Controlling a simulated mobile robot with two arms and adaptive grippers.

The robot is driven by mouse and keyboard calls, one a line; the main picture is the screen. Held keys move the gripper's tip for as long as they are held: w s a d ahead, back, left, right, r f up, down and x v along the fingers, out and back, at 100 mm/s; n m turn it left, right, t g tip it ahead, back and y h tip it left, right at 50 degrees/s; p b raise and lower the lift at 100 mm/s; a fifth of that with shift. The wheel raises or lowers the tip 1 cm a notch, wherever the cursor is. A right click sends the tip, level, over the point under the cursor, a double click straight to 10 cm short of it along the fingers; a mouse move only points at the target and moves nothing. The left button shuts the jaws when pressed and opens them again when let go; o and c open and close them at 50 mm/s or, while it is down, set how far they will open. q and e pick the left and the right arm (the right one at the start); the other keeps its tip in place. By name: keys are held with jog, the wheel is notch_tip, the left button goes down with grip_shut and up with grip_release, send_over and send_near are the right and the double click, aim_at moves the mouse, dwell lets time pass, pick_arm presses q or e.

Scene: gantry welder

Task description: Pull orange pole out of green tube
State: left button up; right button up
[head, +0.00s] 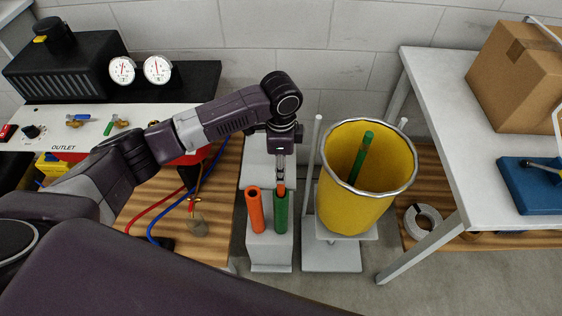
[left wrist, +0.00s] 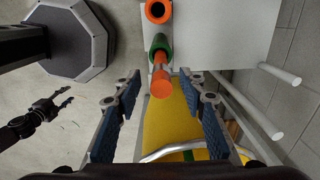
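The green tube (head: 281,213) stands upright in a grey holder, with the end of the orange pole (head: 281,187) sticking out of its top. In the left wrist view the orange pole (left wrist: 161,84) juts from the green tube (left wrist: 159,46) toward the camera. My left gripper (head: 281,178) is above the tube, at the pole's end. In the left wrist view its two fingers (left wrist: 162,115) are spread, one on each side of the pole, with gaps between. A dark gripper, apparently my right one (left wrist: 64,97), shows at the left of that view with its fingers apart.
An orange tube (head: 254,211) stands just left of the green one. A yellow bucket (head: 345,202) holding a green pole (head: 361,158) stands close on the right. A white table (head: 430,105) is farther right. Red and blue hoses (head: 160,212) hang at the left.

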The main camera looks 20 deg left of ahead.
pick_arm(q)
notch_tip(320, 180, down, 6)
jog(key=shift+r, duration=0.1)
jog(key=shift+c, duration=0.2)
grip_shut()
jog(key=shift+w+r, duration=0.1)
jog(key=shift+r, duration=0.05)
